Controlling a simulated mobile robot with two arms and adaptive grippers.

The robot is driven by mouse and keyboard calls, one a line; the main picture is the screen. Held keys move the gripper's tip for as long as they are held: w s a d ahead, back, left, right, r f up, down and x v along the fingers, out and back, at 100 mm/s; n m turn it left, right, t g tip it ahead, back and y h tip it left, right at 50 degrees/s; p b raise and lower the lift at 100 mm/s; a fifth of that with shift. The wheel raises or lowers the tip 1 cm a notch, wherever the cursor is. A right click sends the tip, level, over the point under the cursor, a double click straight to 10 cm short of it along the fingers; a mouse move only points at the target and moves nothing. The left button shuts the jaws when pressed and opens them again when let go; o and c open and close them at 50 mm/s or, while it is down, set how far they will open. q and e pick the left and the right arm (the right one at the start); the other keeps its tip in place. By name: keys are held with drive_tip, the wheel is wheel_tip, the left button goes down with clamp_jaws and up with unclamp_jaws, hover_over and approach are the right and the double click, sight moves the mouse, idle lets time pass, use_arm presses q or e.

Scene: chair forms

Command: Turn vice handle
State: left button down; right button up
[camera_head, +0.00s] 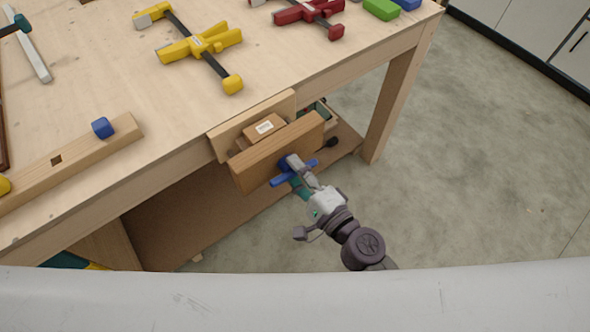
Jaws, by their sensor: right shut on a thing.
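The wooden vice (262,165) is mounted on the front edge of the workbench, with a wooden block (265,127) bearing a white label between its jaws. Its blue handle (281,181) sticks out at the front of the outer jaw, slanting up to the right. My right gripper (296,172) is shut on the blue handle near its middle, and its fingers hide part of it. My left gripper is not in view.
The wooden workbench (100,90) carries a yellow clamp (198,44), a red clamp (303,11), green and blue blocks and a hammer. A lower shelf (190,195) lies under it. Grey floor (470,150) is clear to the right.

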idle(0.3)
drive_tip(key=o, duration=1.1)
drive_tip(key=shift+o, duration=0.2)
drive_tip(key=v, duration=1.2)
